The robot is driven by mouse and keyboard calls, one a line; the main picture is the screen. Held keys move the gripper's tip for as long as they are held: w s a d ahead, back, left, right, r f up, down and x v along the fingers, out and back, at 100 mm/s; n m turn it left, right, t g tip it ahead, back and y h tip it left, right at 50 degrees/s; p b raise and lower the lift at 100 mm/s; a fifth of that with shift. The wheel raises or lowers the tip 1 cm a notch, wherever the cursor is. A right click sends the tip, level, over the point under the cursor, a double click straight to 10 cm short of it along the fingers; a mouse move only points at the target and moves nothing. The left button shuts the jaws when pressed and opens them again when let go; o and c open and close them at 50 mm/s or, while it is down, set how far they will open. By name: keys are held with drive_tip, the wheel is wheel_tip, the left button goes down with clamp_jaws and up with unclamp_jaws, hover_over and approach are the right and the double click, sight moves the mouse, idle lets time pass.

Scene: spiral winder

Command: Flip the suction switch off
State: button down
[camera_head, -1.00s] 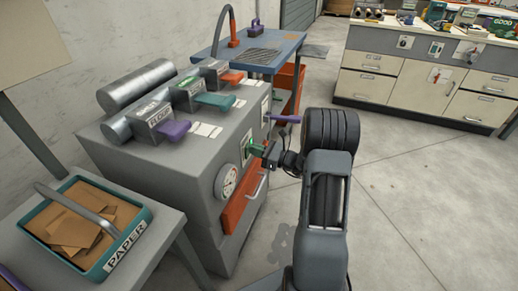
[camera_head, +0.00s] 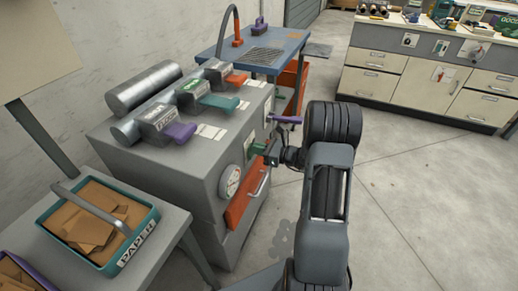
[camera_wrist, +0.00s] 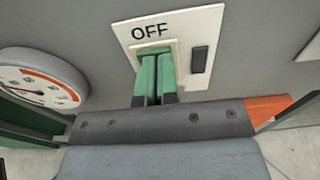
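The suction switch sits on a pale plate (camera_wrist: 205,25) marked OFF, on the machine's grey front. In the wrist view its slot is mostly behind my gripper (camera_wrist: 157,58). The two green fingers are side by side, almost touching, and their tips reach the slot. The switch's own lever is hidden, so I cannot tell its position or whether anything is between the fingers. A small black rectangle (camera_wrist: 199,60) is on the plate, right of the fingers. In the head view my gripper (camera_head: 262,152) is at the machine's front, right of the dial gauge.
The gauge (camera_wrist: 38,85) is left of the plate. An orange drawer (camera_head: 238,208) with a handle is below. A purple bar (camera_head: 288,119) projects near my wrist. Open floor (camera_head: 400,190) lies to the right.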

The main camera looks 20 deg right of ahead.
drive_tip(key=f+p+v, duration=0.1)
drive_tip(key=p+v, duration=0.1)
drive_tip(key=v, duration=1.2)
drive_tip(key=shift+r, duration=0.5)
drive_tip(key=s+a+f+n+g, duration=0.3)
drive_tip(key=s+f+n+g, duration=0.1)
drive_tip(key=s+a+r+n+g+h+p, duration=0.4)
drive_tip(key=s+a+r+n+g+p, duration=0.25)
drive_tip(key=r+n, duration=0.2)
drive_tip(key=s+a+r+n+h+p, duration=0.1)
drive_tip(key=a+r+n+h+p, duration=0.1)
drive_tip(key=r+n+p, duration=0.3)
drive_tip(key=s+a+r+n+t+h+p, duration=0.1)
drive_tip(key=a+r+n+h+p, duration=0.2)
drive_tip(key=r, duration=1.1)
drive_tip(key=s+a+r+n+h+p, duration=0.1)
drive_tip(key=a+r+n+h+p, duration=0.2)
drive_tip(key=r+n+p, duration=0.4)
wheel_tip(320, 180, up, 2)
drive_tip(key=shift+a+r+t, duration=0.15)
drive_tip(key=shift+a+t, duration=0.2)
drive_tip(key=shift+a, duration=0.45)
drive_tip(key=shift+s, duration=0.15)
